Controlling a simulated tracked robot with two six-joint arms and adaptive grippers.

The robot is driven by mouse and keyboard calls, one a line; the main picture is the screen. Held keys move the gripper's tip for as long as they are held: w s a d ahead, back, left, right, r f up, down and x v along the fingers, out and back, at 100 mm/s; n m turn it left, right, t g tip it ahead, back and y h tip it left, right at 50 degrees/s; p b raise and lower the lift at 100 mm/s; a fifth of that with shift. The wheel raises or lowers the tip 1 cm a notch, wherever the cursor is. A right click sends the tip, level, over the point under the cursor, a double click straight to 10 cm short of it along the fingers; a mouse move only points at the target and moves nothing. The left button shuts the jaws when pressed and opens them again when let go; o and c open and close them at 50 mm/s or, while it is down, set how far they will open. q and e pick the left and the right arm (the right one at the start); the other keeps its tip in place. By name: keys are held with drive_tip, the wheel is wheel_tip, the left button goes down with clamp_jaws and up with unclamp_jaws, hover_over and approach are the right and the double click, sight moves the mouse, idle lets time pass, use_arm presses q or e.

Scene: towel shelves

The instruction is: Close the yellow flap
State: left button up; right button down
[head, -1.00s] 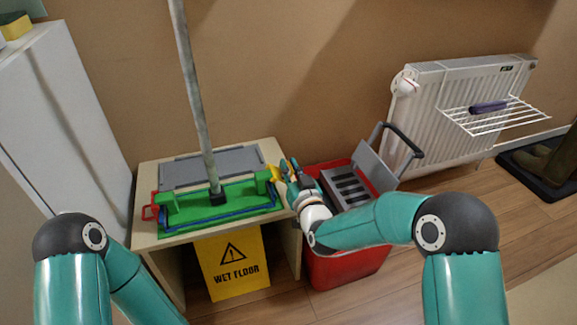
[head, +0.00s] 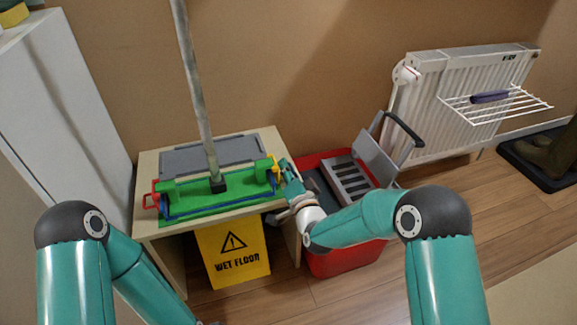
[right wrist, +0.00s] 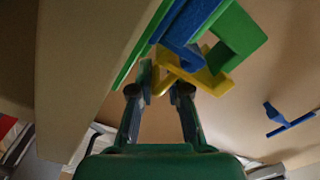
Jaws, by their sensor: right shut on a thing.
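The green mop frame (head: 190,198) lies on the wooden table, with a grey pole standing up from its black joint and a blue bar along its front. The yellow flap (head: 275,163) is at the frame's right end, looking roughly upright; its exact angle is hard to tell. My right gripper (head: 285,170) is at that end, shut on the flap. In the right wrist view the yellow flap (right wrist: 205,77) runs between my right fingertips (right wrist: 163,84), beside green and blue parts. My left arm shows at lower left, but its gripper is out of view.
A red bucket (head: 340,262) with a grey wringer (head: 350,180) stands right of the table, close beside my right forearm. A yellow wet-floor sign (head: 233,257) is in front of the table. A red handle (head: 151,201) is at the frame's left end.

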drive_tip(key=shift+s+a+f+m, duration=0.15)
drive_tip(key=shift+f+m, duration=0.15)
drive_tip(key=shift+f, duration=0.25)
drive_tip(key=c, duration=1.3)
unclamp_jaws()
drive_tip(key=shift+r, duration=0.15)
drive_tip(key=shift+s, duration=0.25)
drive_tip(key=v, duration=1.1)
drive_tip(key=shift+s+d, duration=0.1)
drive_tip(key=shift+d, duration=0.15)
drive_tip(key=shift+d, duration=0.1)
